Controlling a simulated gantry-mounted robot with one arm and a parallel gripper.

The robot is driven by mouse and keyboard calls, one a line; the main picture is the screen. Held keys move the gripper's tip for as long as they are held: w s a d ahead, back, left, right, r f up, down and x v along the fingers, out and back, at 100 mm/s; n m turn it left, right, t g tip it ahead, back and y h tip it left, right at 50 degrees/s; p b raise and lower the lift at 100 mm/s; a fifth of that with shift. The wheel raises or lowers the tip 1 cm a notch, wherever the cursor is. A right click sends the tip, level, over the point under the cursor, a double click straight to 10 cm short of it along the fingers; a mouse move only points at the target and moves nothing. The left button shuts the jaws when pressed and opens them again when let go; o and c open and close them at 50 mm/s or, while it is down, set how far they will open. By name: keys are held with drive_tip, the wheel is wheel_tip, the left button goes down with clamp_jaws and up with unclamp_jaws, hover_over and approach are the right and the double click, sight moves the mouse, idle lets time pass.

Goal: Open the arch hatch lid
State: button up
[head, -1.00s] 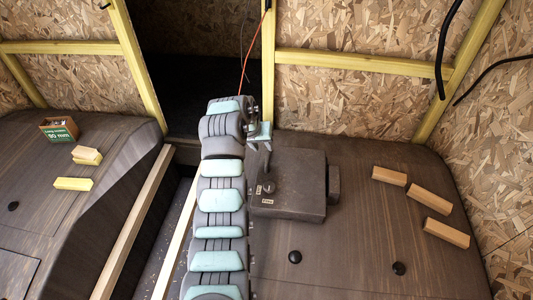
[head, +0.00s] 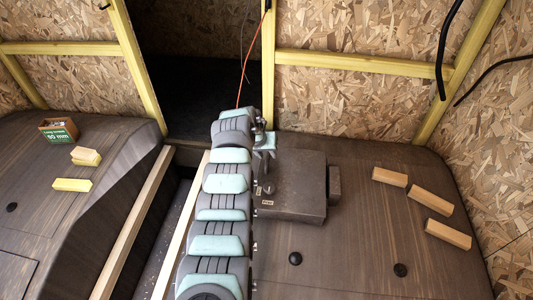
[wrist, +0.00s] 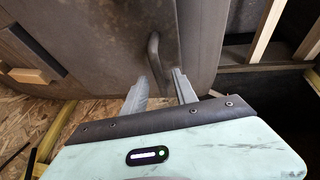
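A dark grey box-like piece (head: 292,190), apparently the hatch lid, sits on the right wheel arch in the head view. Its left side is hidden behind my arm. In the wrist view a grey panel (wrist: 105,40) fills the upper middle, with a curved dark handle (wrist: 154,52) near its right edge. My gripper (wrist: 158,82) is open, with one pale finger on each side of the handle's lower end. I cannot tell whether either finger touches it. In the head view my gripper (head: 264,142) is small and partly hidden at the box's far left.
Three wooden blocks (head: 430,201) lie on the right arch (head: 345,265). The left arch holds a small box (head: 59,130) and several blocks (head: 85,157). Wooden rails (head: 133,225) run along the gap between the arches. Chipboard walls (head: 350,103) and yellow studs stand behind.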

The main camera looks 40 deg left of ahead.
clamp_jaws()
idle(1.4)
